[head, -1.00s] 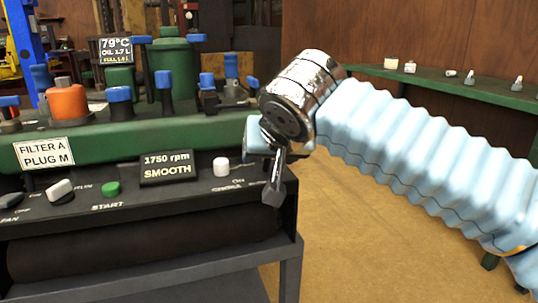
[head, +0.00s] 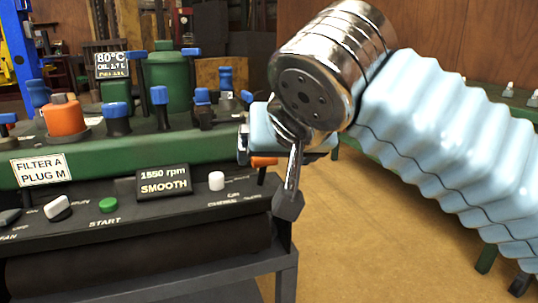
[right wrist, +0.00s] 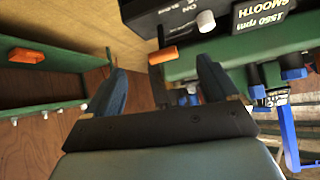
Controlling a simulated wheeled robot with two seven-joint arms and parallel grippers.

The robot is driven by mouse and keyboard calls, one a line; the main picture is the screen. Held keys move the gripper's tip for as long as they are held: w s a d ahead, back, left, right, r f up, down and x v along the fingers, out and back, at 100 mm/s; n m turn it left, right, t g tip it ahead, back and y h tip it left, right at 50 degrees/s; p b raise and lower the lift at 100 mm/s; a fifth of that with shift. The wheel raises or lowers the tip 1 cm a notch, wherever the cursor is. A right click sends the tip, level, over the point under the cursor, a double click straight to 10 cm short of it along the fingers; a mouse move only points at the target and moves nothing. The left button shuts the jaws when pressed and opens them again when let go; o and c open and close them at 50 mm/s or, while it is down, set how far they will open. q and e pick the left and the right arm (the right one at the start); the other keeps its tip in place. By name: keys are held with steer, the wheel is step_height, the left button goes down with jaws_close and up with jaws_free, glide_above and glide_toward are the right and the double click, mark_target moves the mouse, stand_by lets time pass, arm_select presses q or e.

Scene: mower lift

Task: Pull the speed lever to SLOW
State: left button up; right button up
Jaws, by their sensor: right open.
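An orange handle (head: 264,161), apparently the speed lever, shows at the right end of the control panel, partly hidden by my right gripper. It also shows in the right wrist view (right wrist: 162,55), beyond and between the fingertips. My right gripper (head: 243,145) is beside the panel's right end. In the right wrist view my right gripper (right wrist: 165,80) is open, with two dark blue fingers spread and nothing between them. The small display (head: 164,184) reads 1550 rpm, SMOOTH. No speed marking can be read. My left gripper is not in view.
A white knob (head: 216,181) and a green START button (head: 108,205) sit on the panel (head: 140,216). Behind them are blue-capped posts and an orange filter (head: 66,117). A green shelf (head: 515,102) stands at the right. Open floor lies right of the panel.

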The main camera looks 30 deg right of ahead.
steer(key=v, duration=0.4)
steer(key=shift+p, duration=0.3)
